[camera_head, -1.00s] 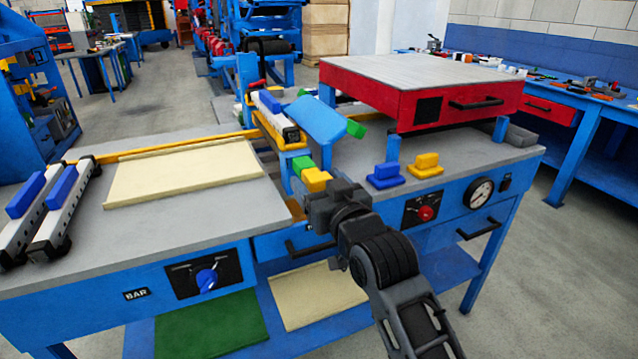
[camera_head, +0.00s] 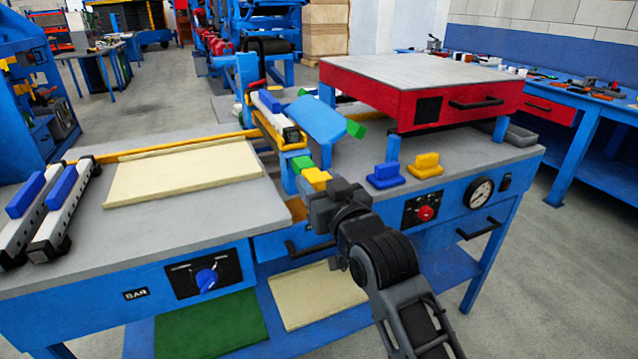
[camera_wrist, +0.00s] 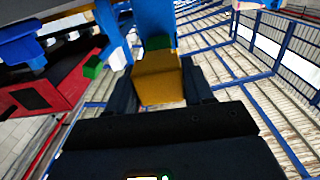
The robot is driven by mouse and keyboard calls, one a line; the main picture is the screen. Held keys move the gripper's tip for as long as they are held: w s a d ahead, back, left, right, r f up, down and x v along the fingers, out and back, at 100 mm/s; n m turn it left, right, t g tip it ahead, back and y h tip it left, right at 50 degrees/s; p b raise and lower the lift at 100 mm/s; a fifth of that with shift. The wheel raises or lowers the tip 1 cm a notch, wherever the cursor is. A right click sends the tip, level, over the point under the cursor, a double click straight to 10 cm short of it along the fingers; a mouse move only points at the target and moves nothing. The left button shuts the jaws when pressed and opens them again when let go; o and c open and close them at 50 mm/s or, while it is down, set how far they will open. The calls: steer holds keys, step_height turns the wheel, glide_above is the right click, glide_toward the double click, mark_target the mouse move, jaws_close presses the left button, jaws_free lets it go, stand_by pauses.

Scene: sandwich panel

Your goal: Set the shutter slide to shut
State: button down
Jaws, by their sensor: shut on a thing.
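My gripper (camera_head: 318,190) is shut on a yellow block (camera_head: 317,178), which looks like the handle of the shutter slide. In the wrist view my gripper (camera_wrist: 160,92) has a dark finger on each side of the yellow block (camera_wrist: 158,78). A green piece (camera_head: 302,163) adjoins the block's far end, by the blue frame under a tilted blue plate (camera_head: 318,119). The green piece also shows in the wrist view (camera_wrist: 157,42). Another green block (camera_head: 355,129) shows at the plate's right edge. The slide's track is mostly hidden, so I cannot tell its exact position.
A red drawer unit (camera_head: 420,96) stands raised at the back right. Blue (camera_head: 386,176) and yellow (camera_head: 423,166) blocks sit on the grey top right of my gripper. A cream panel (camera_head: 185,172) lies at left. A red knob (camera_head: 425,213) and gauge (camera_head: 480,193) are on the front.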

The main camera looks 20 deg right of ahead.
mark_target(309, 171)
steer(key=w, duration=0.4)
steer(key=shift+w+b, duration=0.35)
steer(key=shift+w, duration=0.3)
steer(key=c, duration=0.5)
jaws_free()
steer(key=shift+s, duration=3.85)
